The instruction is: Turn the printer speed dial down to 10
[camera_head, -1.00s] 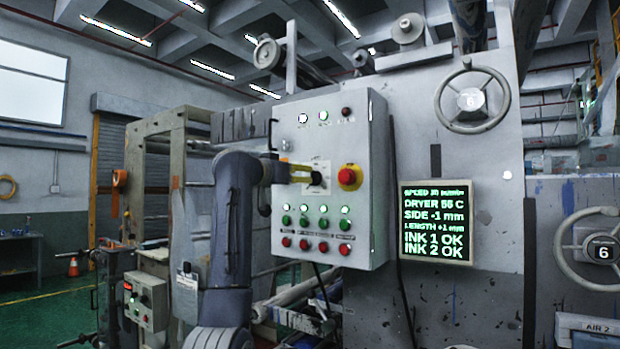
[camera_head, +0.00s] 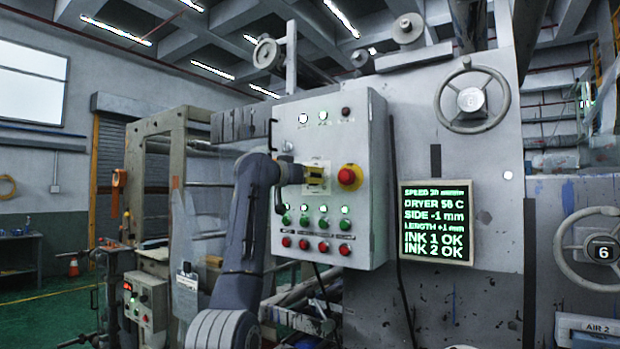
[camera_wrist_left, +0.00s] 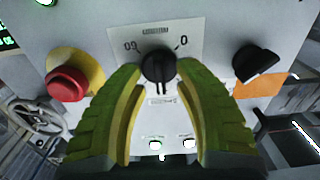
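The black printer speed dial (camera_wrist_left: 158,66) sits on a pale scale plate (camera_wrist_left: 186,24) in the left wrist view, with a "0" at the upper right. My left gripper (camera_wrist_left: 159,74) is open, its yellow-green fingers on either side of the dial. The tips are close to the dial's edges; I cannot tell whether they touch it. In the head view the left gripper (camera_head: 316,175) is at the control panel (camera_head: 345,115) and hides the dial. The green display (camera_head: 435,224) has a speed line, apparently 20, hard to read. My right gripper is not in view.
A red emergency button (camera_head: 347,176) on a yellow base is right of the dial in the head view. Green and red buttons sit below. Another black knob (camera_wrist_left: 257,64) on an orange plate is beside the dial in the wrist view.

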